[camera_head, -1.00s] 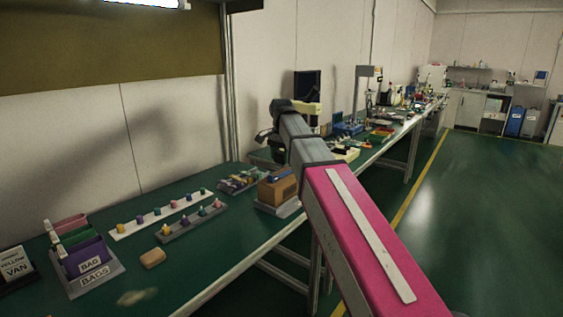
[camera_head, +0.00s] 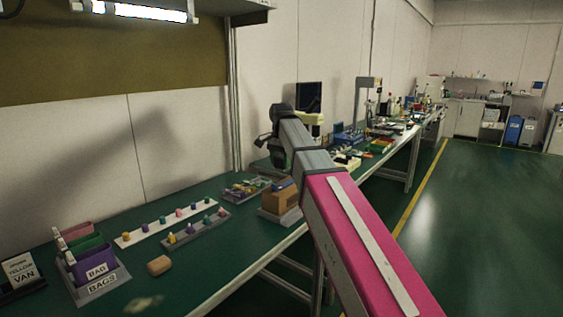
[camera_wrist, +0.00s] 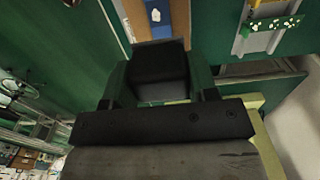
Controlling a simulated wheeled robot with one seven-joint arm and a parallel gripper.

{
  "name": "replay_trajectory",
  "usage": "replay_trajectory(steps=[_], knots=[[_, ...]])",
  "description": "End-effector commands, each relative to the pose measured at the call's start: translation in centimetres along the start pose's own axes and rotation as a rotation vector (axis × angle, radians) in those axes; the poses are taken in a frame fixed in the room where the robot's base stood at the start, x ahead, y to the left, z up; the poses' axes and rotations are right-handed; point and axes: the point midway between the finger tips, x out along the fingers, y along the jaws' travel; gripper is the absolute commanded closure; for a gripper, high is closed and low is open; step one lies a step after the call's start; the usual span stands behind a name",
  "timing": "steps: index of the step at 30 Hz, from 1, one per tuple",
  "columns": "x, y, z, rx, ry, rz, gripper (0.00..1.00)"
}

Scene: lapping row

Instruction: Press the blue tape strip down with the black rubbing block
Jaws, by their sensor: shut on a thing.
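My gripper (camera_wrist: 160,88) is shut on the black rubbing block (camera_wrist: 158,62), which sits between the two fingers in the wrist view. In the head view the end of my arm is raised above the bench, and the block cannot be made out there. A brown carton (camera_head: 280,201) stands in a grey tray near the bench's front edge, with a small blue patch (camera_head: 283,184) on top that may be the blue tape strip. In the wrist view a tan surface with a blue patch (camera_wrist: 158,16) lies beyond the block. The block appears apart from it.
The green bench (camera_head: 210,260) holds a white peg strip (camera_head: 150,232), a grey peg strip (camera_head: 195,233), a tan block (camera_head: 159,265) and a bag rack (camera_head: 97,285). More equipment stands farther along. The floor on the right is clear.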

Motion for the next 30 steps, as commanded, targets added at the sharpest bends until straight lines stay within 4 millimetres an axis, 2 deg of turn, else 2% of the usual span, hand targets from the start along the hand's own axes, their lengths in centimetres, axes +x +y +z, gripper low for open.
replay_trajectory(steps=[17, 30], knots=[[0.5, 0.0, 0.0, 0.0, 0.0, 0.0, 0.66], [4.3, 0.0, 0.0, 0.0, 0.0, 0.0, 0.66]])
